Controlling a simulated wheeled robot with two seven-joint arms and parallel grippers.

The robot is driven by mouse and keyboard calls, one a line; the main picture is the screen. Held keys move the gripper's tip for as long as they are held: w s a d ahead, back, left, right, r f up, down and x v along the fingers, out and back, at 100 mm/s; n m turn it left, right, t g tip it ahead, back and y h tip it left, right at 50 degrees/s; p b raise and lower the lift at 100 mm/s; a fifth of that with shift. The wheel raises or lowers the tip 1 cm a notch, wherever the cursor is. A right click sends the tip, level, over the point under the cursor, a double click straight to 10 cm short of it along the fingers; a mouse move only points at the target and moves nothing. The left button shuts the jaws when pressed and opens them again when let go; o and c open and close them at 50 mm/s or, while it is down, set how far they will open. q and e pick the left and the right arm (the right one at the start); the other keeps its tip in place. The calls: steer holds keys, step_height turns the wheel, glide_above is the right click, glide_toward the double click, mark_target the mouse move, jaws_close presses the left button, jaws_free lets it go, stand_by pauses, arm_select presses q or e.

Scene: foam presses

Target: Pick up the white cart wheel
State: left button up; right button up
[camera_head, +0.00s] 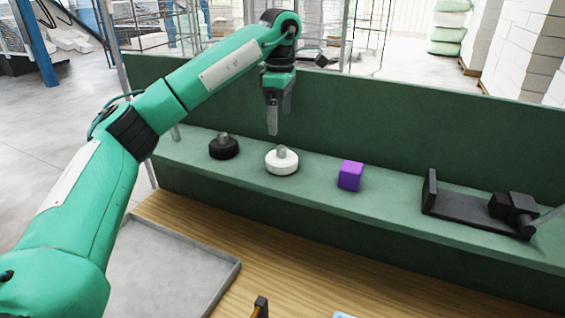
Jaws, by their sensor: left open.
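The white cart wheel (282,162) lies flat on the green shelf (320,193), with a grey stub standing up from its middle. My left gripper (279,122) points down above the wheel, a little to its left in the picture. It is open and empty, and its fingertips are apart from the wheel. At the bottom edge a small dark tip (261,306) shows, perhaps part of my right gripper, but too little is in view to tell.
A black wheel (223,148) stands left of the white one and a purple cube (350,175) stands right of it. A black clamp-like device (470,206) is farther right. A green panel rises behind the shelf. A grey tray (170,270) lies on the wooden table (330,268).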

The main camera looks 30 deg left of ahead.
mark_target(281, 146)
arm_select(q)
step_height(281, 146, down, 7)
steer(key=shift+r+p, duration=0.1)
steer(key=shift+p, duration=0.2)
steer(key=shift+s+d+f+p, duration=0.15)
steer(key=shift+d+f+p, duration=0.1)
steer(key=shift+f+p, duration=0.35)
steer(key=f+p, duration=0.1)
steer(key=f, duration=0.2)
steer(key=shift+s+d+p, duration=0.15)
steer(key=shift+d+p, duration=0.05)
steer(key=shift+p, duration=0.15)
steer(key=shift+f, duration=0.5)
steer(key=c, duration=1.2)
